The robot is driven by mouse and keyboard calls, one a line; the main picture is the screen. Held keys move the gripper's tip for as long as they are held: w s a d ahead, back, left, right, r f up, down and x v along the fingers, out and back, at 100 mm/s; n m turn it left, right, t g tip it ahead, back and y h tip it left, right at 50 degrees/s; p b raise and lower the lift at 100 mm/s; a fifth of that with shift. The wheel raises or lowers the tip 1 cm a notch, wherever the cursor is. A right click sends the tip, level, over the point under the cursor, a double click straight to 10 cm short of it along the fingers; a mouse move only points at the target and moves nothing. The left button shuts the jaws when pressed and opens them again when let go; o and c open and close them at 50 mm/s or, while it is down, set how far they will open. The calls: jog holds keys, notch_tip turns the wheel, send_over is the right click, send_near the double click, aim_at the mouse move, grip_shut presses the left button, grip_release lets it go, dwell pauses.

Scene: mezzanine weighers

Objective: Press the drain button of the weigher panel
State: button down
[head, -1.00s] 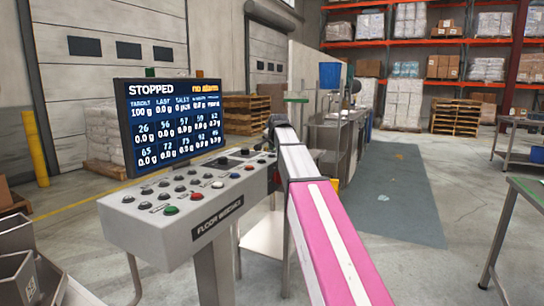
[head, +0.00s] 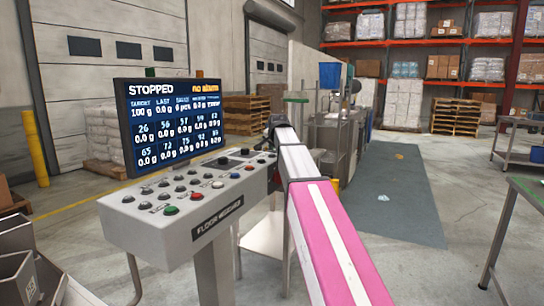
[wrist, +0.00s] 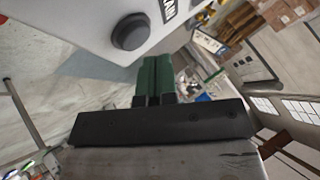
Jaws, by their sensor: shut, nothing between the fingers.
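The weigher panel (head: 150,232) is a grey sloped console marked "FLOOR WEIGHER" at the left of the head view. It bears several black buttons, plus red, green, white and blue ones; their small labels are unreadable there. Its screen (head: 172,122) reads "STOPPED" and "no alarm". In the wrist view, a round black button (wrist: 130,32) stands on the panel beside a partly cut-off label, whose whole word I cannot read. My gripper (wrist: 155,60) has green fingers, shut and empty, with their tips close to the button's lower right. Contact is not visible. My arm hides the fingers in the head view.
Grey bins (head: 18,262) stand at the lower left. A green-topped table (head: 528,190) is at the right edge. A steel bench (head: 335,130) stands behind my arm. A grey-green floor mat (head: 395,200) and open floor lie to the right of my arm.

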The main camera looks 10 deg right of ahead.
jog(key=shift+f, duration=0.4)
jog(key=shift+f, duration=0.45)
dwell(0.7)
jog(key=shift+r, duration=0.15)
dwell(0.3)
jog(key=shift+r, duration=0.75)
jog(key=shift+r, duration=2.5)
